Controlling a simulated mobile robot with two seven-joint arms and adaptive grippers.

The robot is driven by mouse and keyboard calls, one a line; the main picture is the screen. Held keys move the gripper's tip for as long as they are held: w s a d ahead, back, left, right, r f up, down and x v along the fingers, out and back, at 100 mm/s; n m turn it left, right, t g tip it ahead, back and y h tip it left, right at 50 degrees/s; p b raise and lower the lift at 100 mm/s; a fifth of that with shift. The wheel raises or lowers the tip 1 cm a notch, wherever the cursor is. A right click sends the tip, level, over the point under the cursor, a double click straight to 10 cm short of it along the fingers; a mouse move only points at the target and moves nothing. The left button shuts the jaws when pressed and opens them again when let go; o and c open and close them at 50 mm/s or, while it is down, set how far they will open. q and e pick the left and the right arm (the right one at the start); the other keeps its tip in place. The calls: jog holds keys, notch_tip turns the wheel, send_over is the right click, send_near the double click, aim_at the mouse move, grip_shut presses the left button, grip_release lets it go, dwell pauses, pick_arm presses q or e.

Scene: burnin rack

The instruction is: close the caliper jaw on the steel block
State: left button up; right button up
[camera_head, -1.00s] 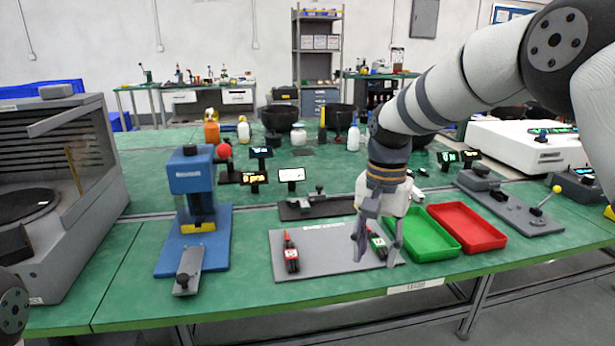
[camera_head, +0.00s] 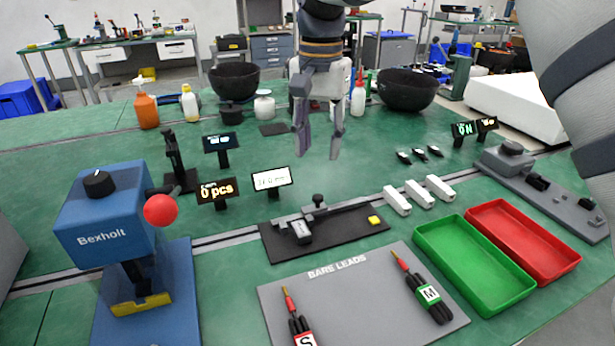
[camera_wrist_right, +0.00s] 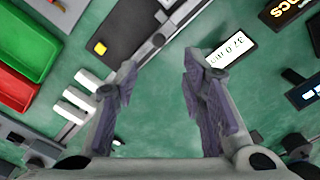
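The caliper (camera_head: 345,211) lies on a black base on the green bench, with a dark knob standing up from its beam. A small grey block (camera_head: 301,232), which looks like the steel block, sits by the caliper's left part; I cannot tell whether a jaw touches it. A yellow piece (camera_head: 375,220) is at the base's right end. My right gripper (camera_head: 318,152) is open and empty, above the bench and beyond the caliper in the head view. In the right wrist view the open fingers (camera_wrist_right: 158,78) show below part of the caliper beam (camera_wrist_right: 150,46). My left gripper is out of view.
A lit white display (camera_head: 272,178) stands behind the caliper. The blue Bexholt press (camera_head: 105,235) with a red ball is at left. The bare-leads board (camera_head: 350,300) is in front; green (camera_head: 470,265) and red (camera_head: 525,240) trays and white blocks (camera_head: 418,194) are at right.

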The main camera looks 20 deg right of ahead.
aim_at(318, 196)
notch_tip(318, 196, down, 10)
jog(key=shift+s+f+b, duration=0.15)
jog(key=shift+b, duration=0.55)
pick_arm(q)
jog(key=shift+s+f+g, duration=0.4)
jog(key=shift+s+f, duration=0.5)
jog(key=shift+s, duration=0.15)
pick_arm(e)
jog(key=c, duration=0.9)
